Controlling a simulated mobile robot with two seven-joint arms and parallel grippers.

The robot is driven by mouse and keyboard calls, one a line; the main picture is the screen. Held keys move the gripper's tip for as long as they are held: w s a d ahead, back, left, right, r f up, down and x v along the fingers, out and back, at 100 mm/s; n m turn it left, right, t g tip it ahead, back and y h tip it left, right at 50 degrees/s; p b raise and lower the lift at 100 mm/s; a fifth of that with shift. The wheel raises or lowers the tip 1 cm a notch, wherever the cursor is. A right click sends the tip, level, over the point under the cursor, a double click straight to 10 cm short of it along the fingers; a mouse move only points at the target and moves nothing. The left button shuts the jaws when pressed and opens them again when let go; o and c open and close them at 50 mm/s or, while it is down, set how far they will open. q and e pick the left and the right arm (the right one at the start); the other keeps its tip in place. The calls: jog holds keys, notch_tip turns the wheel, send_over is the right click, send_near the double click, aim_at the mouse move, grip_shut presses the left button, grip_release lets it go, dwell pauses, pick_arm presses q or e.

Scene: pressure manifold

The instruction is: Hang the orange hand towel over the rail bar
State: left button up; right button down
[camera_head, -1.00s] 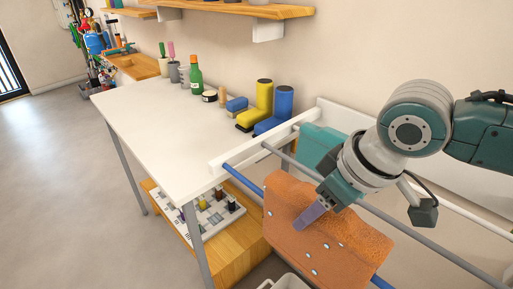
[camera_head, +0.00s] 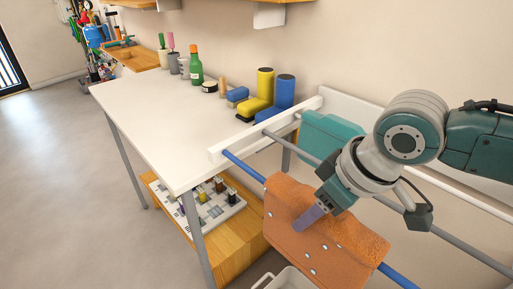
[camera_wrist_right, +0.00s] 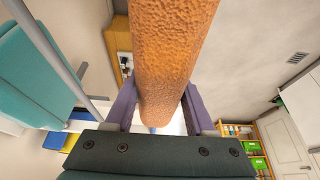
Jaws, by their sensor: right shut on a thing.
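The orange hand towel (camera_head: 345,232) is folded over, with its fold at the top. It covers a stretch of the blue rail bar (camera_head: 243,167), which shows at both ends of the towel. I cannot tell whether the towel rests on the bar. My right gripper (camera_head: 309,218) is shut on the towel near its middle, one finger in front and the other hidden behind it. In the right wrist view the towel (camera_wrist_right: 170,50) hangs between the two fingers (camera_wrist_right: 158,105). My left gripper is not in view.
A grey bar (camera_head: 455,252) runs behind the blue one, and a teal towel (camera_head: 325,140) hangs beside my gripper. The white table (camera_head: 150,110) stands at left with bottles and blocks at its back. A pale bin (camera_head: 285,279) is below the towel.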

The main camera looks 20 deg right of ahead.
jog(key=shift+c, duration=0.9)
grip_release()
jog(key=p+v, duration=0.1)
jog(key=v, duration=0.9)
jog(key=shift+p, duration=0.35)
jog(key=s+a+f, duration=0.2)
jog(key=s+a, duration=0.5)
jog(key=s, duration=0.1)
jog(key=s+d+m+h, duration=0.1)
jog(key=s+d+m, duration=0.25)
jog(key=s, duration=0.45)
notch_tip(320, 180, up, 35)
jog(key=p, duration=3.5)
jog(key=shift+w+r+n, duration=0.2)
jog(key=shift+w+n, duration=0.05)
jog(key=shift+n, duration=0.2)
